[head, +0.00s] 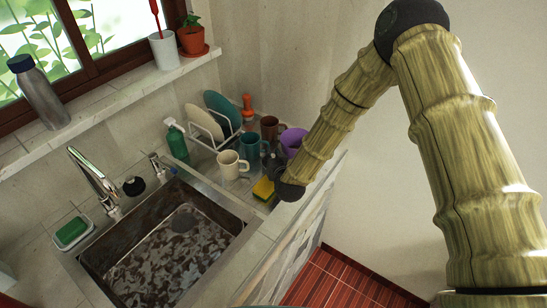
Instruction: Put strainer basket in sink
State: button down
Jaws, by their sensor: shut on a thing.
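My gripper (272,166) is the small dark shape at the end of my arm, over the right end of the counter beside the cups. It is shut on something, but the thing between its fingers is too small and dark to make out. I cannot pick out the strainer basket for sure. A small round black object (134,186) sits on the counter behind the sink, left of the small tap. The sink (150,262) is a dark metal basin at the lower left with a mottled floor. A round drain area (184,219) shows faintly at its back right.
A yellow sponge (263,189) lies close to my gripper. Cups, including a cream mug (231,165) and purple cup (292,141), and a dish rack (207,139) crowd the back. A faucet (95,180), green bottle (176,142) and soap dish (72,233) edge the sink.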

jog(key=c, duration=1.3)
grip_release()
jog(key=shift+s+r, duration=0.1)
jog(key=shift+s, duration=0.05)
